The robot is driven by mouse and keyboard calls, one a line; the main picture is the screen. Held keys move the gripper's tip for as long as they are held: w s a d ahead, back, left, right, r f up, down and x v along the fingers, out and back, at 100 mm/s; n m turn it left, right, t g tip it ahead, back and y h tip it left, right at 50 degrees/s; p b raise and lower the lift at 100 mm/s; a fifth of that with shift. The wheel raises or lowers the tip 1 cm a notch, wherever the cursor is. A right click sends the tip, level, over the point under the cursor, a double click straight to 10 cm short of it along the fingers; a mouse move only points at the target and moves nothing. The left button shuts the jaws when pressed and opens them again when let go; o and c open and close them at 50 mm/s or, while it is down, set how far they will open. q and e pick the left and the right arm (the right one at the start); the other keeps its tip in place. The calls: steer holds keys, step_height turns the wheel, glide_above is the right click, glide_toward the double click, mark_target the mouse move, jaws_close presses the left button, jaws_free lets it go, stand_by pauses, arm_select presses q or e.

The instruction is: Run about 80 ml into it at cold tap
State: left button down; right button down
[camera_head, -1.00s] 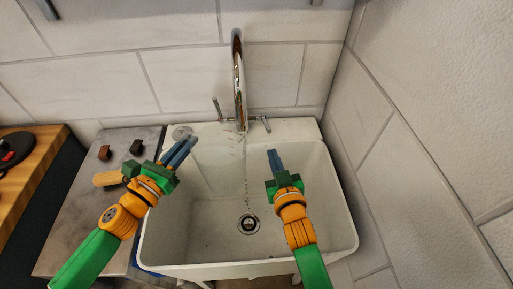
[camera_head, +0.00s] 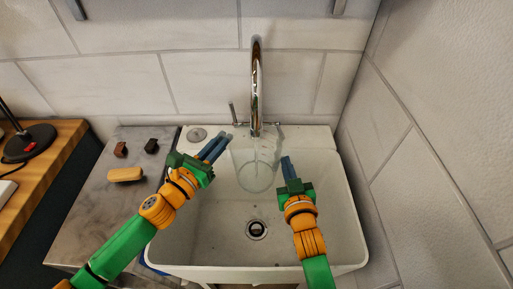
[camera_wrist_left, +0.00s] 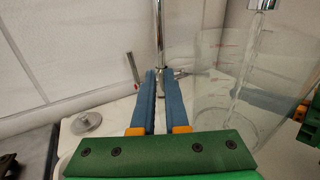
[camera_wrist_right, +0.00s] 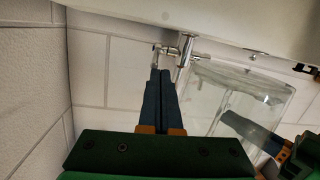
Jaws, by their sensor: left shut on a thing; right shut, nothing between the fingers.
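A clear glass beaker (camera_head: 256,178) is under the tap (camera_head: 257,75) above the sink; its red marks show in the left wrist view (camera_wrist_left: 225,60). A thin water stream (camera_wrist_left: 242,70) falls from the spout into it. I cannot read the water level. My left gripper (camera_head: 224,138) is shut at the beaker's left side, holding it; the contact is hard to see through the glass. My right gripper (camera_head: 286,160) is shut and empty, right of the beaker. The tap has a raised left lever (camera_head: 233,113) and a right lever (camera_head: 276,124).
The white sink (camera_head: 195,235) has a drain (camera_head: 256,230) and an otherwise clear basin. A grey counter (camera_head: 95,205) at left carries a tan block (camera_head: 125,174) and two small dark blocks. A tiled wall (camera_head: 440,150) stands close on the right.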

mark_target(282, 133)
steer(key=c, duration=1.3)
jaws_free()
steer(key=shift+d, duration=0.1)
steer(key=o, duration=0.4)
steer(key=r+m, duration=0.1)
steer(key=r+m+g, duration=0.1)
steer(key=d+r+m+g, duration=0.1)
steer(key=shift+w+d+r, duration=0.1)
steer(key=shift+w+r, duration=0.2)
steer(key=shift+w, duration=0.1)
steer(key=shift+o, duration=0.2)
steer(key=shift+m+g+y, duration=0.3)
steer(key=shift+g, duration=0.1)
steer(key=x, duration=1.1)
steer(key=shift+w+r, duration=0.1)
steer(key=shift+w, duration=0.05)
arm_select(q)
steer(key=s+a, duration=0.3)
steer(key=a, duration=0.6)
steer(key=shift+a, duration=0.15)
arm_select(e)
jaws_close()
